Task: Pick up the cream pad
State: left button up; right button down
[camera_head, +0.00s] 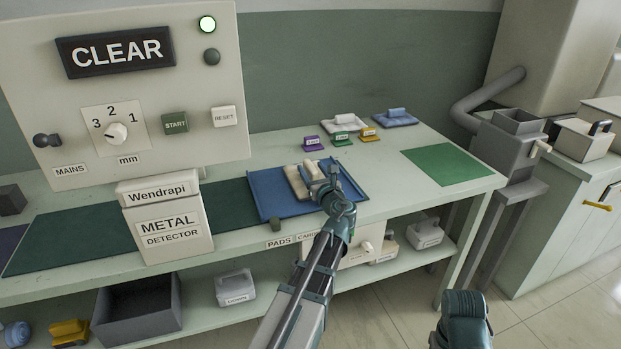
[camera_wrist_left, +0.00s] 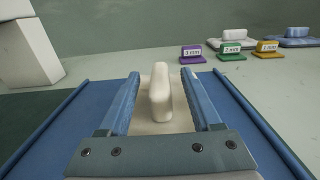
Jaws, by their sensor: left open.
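The cream pad (camera_head: 297,182) lies on the blue tray (camera_head: 270,197) on the bench. In the left wrist view its upright cream handle (camera_wrist_left: 160,97) stands on a flat cream base. My left gripper (camera_head: 322,168) is low over the tray at the pad and partly hides it in the head view. In the left wrist view the open fingers of my left gripper (camera_wrist_left: 160,78) stand on either side of the handle, with a gap on each side. My right gripper is not seen; only a teal part of my right arm shows at bottom right.
The metal detector (camera_head: 165,215) stands left of the tray on a dark green belt. Behind the tray are purple, green and yellow labelled blocks (camera_head: 341,138), a white pad (camera_head: 343,123) and a blue pad (camera_head: 395,118). A green mat (camera_head: 447,164) at right is clear.

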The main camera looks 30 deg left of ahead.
pick_arm(q)
jog(key=shift+c, duration=0.2)
grip_shut()
jog(key=shift+r, duration=0.15)
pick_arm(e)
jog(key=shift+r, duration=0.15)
